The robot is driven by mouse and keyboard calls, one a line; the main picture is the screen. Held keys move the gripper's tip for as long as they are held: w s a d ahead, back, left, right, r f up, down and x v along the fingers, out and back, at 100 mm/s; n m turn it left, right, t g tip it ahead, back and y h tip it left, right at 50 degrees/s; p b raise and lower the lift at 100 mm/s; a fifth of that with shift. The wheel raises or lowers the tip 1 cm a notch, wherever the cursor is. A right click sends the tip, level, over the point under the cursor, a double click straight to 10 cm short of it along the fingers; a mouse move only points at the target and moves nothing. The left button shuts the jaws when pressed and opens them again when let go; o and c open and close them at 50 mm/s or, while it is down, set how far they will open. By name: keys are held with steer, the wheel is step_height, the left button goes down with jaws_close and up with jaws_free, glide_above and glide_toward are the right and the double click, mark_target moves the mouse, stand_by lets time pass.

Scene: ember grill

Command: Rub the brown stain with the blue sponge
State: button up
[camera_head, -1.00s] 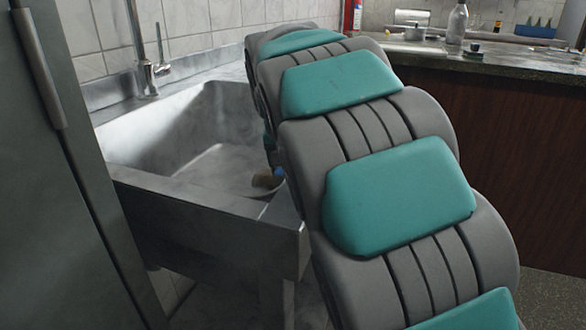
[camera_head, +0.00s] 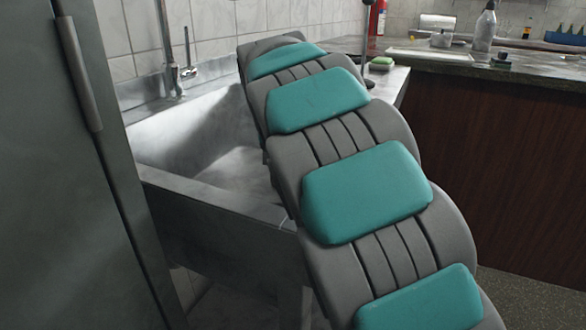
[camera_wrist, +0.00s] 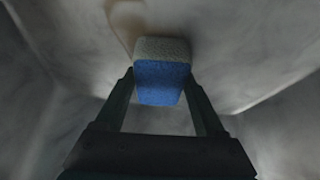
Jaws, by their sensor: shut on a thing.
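My gripper (camera_wrist: 160,79) is shut on the blue sponge (camera_wrist: 160,84), which sits between both fingers in the wrist view. The sponge's near face is blue and its far part is pale grey. A faint brown stain (camera_wrist: 124,14) shows on the grey sink surface just beyond the sponge, up and to its left; the sponge may cover part of it. I cannot tell whether the sponge touches the surface. In the head view my arm hides the gripper, the sponge and the stain.
The metal sink (camera_head: 212,205) has raised walls around its basin. A tap (camera_head: 172,75) stands at its back left. A green sponge (camera_head: 381,63) lies on the ledge right of my arm. A counter (camera_head: 520,68) with a bottle (camera_head: 484,30) stands at the right. A grey cabinet (camera_head: 60,200) is close on the left.

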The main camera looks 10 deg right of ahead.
mark_target(271, 173)
steer(key=shift+w+a+f, duration=0.1)
steer(key=shift+w+a, duration=0.2)
steer(key=shift+a, duration=0.2)
steer(key=shift+w+a, duration=0.3)
steer(key=shift+a, duration=0.2)
steer(key=shift+w+a+p, duration=0.2)
steer(key=shift+a+p, duration=0.15)
steer(key=shift+a, duration=0.1)
steer(key=shift+s+a+f+b, duration=0.2)
steer(key=shift+s+a+b, duration=0.1)
steer(key=shift+b, duration=0.05)
steer(key=shift+s+a, duration=0.5)
steer(key=shift+s, duration=0.05)
steer(key=shift+s+d+f+b, duration=0.1)
steer(key=shift+s+d+b, duration=0.25)
steer(key=shift+d, duration=0.1)
steer(key=shift+c, duration=0.6)
steer(key=shift+s+d+r+b, duration=0.15)
steer(key=shift+s+d, duration=0.4)
steer(key=shift+d, duration=0.35)
steer(key=shift+s+d+r+b, duration=0.15)
steer(key=shift+s+d, duration=0.45)
steer(key=shift+d, duration=0.3)
steer(key=shift+s+d+r+b, duration=0.15)
steer(key=shift+s+d, duration=0.4)
steer(key=shift+d, duration=0.35)
